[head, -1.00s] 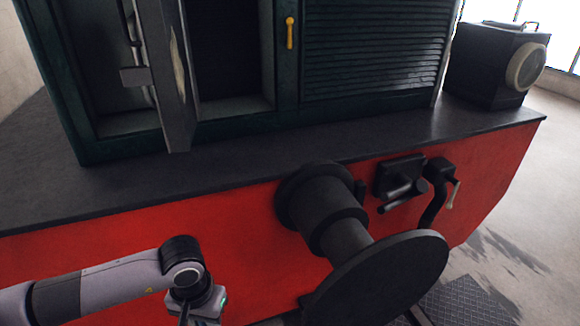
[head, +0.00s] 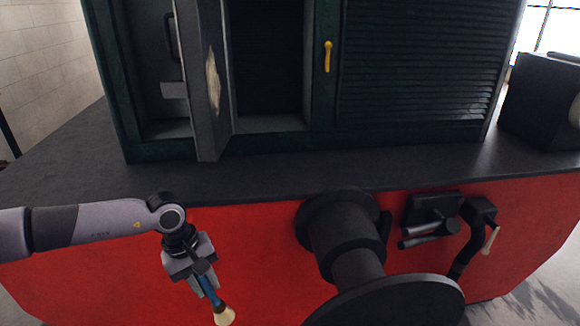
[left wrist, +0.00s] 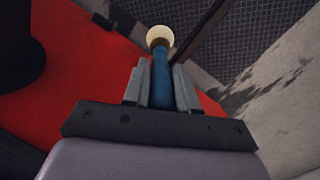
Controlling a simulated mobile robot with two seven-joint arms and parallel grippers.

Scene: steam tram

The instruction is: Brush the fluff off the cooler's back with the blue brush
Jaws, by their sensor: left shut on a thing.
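My left gripper (head: 206,285) is shut on the blue brush and hangs in front of the red tram side, below the deck edge. The brush (head: 216,302) points downward, its blue handle between the fingers and its pale round head lowest. In the left wrist view the brush (left wrist: 161,75) lies between both fingers, head pointing away. A narrow grey panel (head: 207,120) stands swung out from the dark green cabinet; it appears to be the cooler. A pale ragged patch (head: 213,80), apparently the fluff, is on its face, well above the brush. My right gripper is not in view.
The black deck (head: 280,172) juts out above the gripper. A black buffer (head: 350,245) sticks out to the right, with black pipe fittings (head: 433,220) beyond. A yellow handle (head: 328,57) is on the cabinet. A black lamp box (head: 545,95) stands on the deck's right.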

